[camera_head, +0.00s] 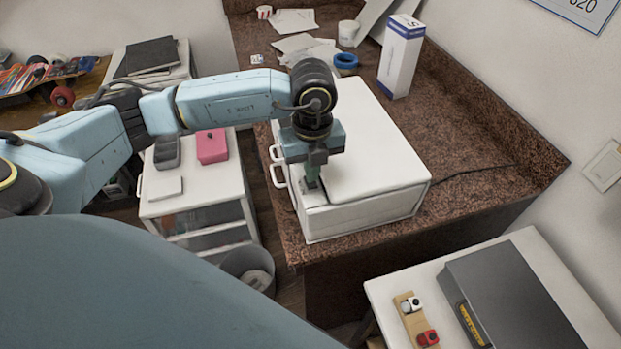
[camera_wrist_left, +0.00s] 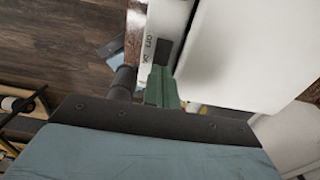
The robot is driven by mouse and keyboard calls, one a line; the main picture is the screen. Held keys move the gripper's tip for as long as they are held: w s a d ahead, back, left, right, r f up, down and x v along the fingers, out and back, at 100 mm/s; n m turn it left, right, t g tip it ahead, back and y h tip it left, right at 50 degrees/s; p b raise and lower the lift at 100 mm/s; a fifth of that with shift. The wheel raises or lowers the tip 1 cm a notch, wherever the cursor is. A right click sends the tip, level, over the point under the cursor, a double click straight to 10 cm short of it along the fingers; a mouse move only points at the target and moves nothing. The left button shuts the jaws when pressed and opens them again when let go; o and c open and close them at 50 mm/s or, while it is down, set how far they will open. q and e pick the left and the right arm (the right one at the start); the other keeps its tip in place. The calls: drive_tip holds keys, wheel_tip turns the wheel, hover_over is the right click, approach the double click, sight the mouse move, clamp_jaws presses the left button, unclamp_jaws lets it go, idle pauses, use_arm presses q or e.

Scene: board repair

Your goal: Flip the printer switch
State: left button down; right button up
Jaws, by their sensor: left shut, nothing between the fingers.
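The printer (camera_head: 370,150) is a large white box on the brown speckled counter, with handles on its left side. My left gripper (camera_head: 312,184) points down at its near left corner, its green fingers shut and empty. In the left wrist view the fingers (camera_wrist_left: 162,86) are together beside the white printer edge (camera_wrist_left: 155,40), which bears small dark lettering that looks like OFF and another label. The switch itself cannot be made out; the fingers may hide it. Whether the fingers touch the printer cannot be told. My right gripper is not in view.
A white cart with a pink box (camera_head: 212,146) stands left, a bin (camera_head: 248,268) below. A dark grey case (camera_head: 520,295) lies on the white table at lower right.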

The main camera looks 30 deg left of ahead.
sight(312, 185)
use_arm(q)
drive_tip(key=shift+f+b, duration=0.85)
drive_tip(key=shift+f, duration=0.15)
idle(0.7)
drive_tip(key=shift+r+p, duration=2.5)
drive_tip(key=shift+r, duration=1.05)
